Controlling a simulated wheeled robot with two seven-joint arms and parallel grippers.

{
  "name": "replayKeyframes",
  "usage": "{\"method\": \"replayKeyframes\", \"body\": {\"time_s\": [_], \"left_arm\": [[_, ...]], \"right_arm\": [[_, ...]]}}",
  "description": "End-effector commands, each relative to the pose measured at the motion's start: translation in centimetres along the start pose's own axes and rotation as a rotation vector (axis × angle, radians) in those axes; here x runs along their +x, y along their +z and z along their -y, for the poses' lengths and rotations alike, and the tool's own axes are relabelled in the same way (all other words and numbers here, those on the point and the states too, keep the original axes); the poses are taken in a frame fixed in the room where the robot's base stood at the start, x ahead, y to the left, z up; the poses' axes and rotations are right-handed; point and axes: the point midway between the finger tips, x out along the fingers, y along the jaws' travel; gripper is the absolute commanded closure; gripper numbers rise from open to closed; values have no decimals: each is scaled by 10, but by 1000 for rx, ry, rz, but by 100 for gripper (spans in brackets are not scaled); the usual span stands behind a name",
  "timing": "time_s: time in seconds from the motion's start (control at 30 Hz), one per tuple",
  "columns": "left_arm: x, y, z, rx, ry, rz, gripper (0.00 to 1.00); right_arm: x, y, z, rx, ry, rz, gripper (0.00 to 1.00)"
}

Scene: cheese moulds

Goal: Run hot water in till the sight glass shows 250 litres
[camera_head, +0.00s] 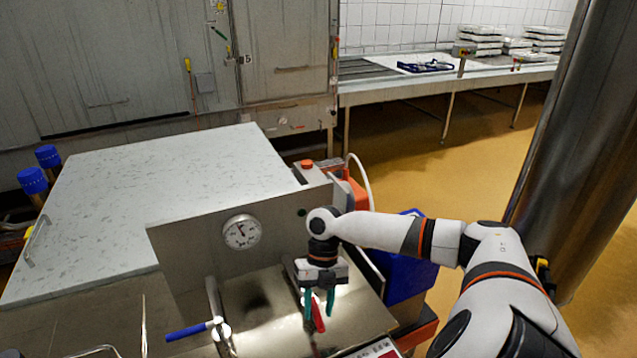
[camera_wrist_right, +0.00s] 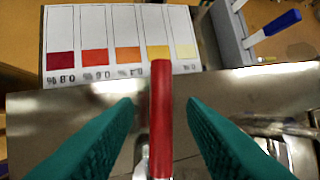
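A red lever handle (camera_head: 317,314) stands up from the steel top below my right gripper (camera_head: 319,298). The gripper points down with its green fingers apart, one on each side of the handle. In the right wrist view the red handle (camera_wrist_right: 161,115) runs between the fingers, with a gap visible on both sides. A blue lever handle (camera_head: 188,332) sits on a steel pipe to the left; a blue handle also shows in the wrist view (camera_wrist_right: 282,22). No sight glass or litre scale can be made out. My left gripper is out of view.
A round dial gauge (camera_head: 242,231) is on the steel panel behind the handles. A large pale slab (camera_head: 150,205) fills the left. A blue container (camera_head: 405,265) stands behind my right arm.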

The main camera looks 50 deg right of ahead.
Motion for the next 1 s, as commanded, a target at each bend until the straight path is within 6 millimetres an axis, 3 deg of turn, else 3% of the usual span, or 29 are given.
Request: {"method": "replayKeyframes", "body": {"time_s": [0.27,0.7,1.0], "left_arm": [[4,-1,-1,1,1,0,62],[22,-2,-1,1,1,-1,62],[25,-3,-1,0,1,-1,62]], "right_arm": [[-9,-1,0,0,-1,-2,62],[-96,-1,0,0,-3,-4,62],[-120,0,0,0,-1,1,62]]}}
